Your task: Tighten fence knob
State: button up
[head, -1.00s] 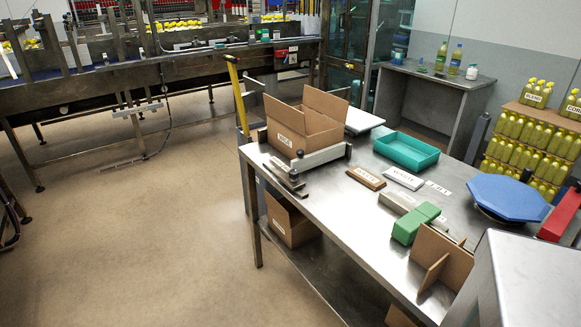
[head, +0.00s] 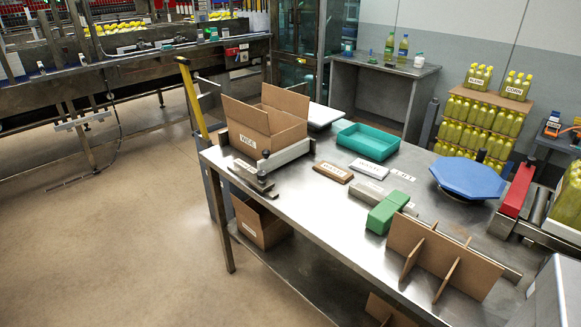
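A pale metal fence (head: 292,152) runs along the front right side of an open cardboard box (head: 281,125) on the steel table. A small dark knob (head: 266,153) shows at the fence's near end. A flat metal bracket (head: 248,174) lies just left of it, with another dark knob (head: 262,176) on top. Whether either knob is tight or loose cannot be told at this size. My gripper is not in view.
The steel table (head: 330,215) also bears a teal tray (head: 367,147), a green block (head: 387,212), cardboard dividers (head: 440,255) and a blue octagonal plate (head: 468,179). A yellow-handled post (head: 192,97) stands at its left corner. Floor (head: 110,235) left of the table is clear.

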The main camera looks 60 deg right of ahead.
aim_at(261, 176)
jog(key=z, duration=4.85)
jog(key=i, duration=0.1)
jog(key=u, duration=3.25)
jog(key=k, duration=0.9)
jog(key=u, duration=0.15)
jog(key=i, duration=0.8)
jog(key=z, duration=0.05)
